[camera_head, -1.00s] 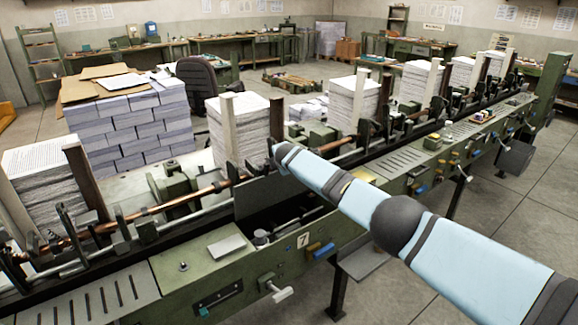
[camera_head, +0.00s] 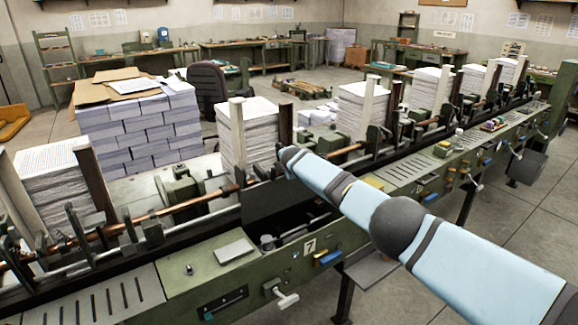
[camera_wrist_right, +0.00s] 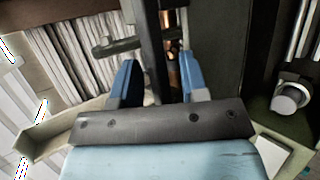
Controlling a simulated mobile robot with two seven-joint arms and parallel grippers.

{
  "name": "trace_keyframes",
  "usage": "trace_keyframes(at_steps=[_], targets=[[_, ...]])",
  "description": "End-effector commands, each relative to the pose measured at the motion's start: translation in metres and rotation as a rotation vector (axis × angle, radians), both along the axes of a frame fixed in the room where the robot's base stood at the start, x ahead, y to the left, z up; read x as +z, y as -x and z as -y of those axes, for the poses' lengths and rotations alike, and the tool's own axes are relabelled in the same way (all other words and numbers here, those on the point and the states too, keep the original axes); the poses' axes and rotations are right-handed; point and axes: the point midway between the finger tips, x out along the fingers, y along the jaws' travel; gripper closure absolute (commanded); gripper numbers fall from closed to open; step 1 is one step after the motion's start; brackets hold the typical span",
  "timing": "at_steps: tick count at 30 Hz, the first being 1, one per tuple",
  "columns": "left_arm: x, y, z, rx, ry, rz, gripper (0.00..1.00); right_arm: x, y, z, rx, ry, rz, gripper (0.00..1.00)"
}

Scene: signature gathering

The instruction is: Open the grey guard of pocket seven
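The label 7 (camera_head: 310,247) marks pocket seven on the green machine's front. Above and left of it, a dark grey panel (camera_head: 268,205), which looks like the guard, stands upright over a dark opening. My right gripper (camera_head: 284,153) is at the panel's top, by a dark post; its fingers are too small to make out there. In the right wrist view my right gripper (camera_wrist_right: 160,85) has its two blue fingers apart, with a dark upright bar (camera_wrist_right: 154,55) between them. I cannot tell whether they touch it. A dark panel (camera_wrist_right: 218,45) stands right of the fingers. My left gripper is not in view.
A paper stack (camera_head: 247,130) stands behind the panel, another (camera_head: 55,180) at the left. A copper-coloured rod (camera_head: 195,201) runs along the machine. A white-handled lever (camera_head: 285,298) and blue and yellow knobs (camera_head: 328,258) stick out in front.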

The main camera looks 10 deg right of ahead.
Motion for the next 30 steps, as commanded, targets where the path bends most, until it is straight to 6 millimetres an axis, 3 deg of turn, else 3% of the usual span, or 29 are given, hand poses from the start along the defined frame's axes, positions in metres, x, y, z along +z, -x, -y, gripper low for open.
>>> trace_keyframes(at_steps=[8, 15, 30], targets=[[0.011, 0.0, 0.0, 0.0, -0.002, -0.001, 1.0, 0.007, 0.005, 0.0, 0.001, -0.001, 0.0, 0.6], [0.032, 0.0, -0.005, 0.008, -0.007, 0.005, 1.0, 0.02, 0.026, -0.001, 0.002, 0.0, 0.001, 0.6], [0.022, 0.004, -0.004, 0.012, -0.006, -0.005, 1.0, 0.057, 0.085, -0.007, 0.002, 0.0, 0.003, 0.6]])
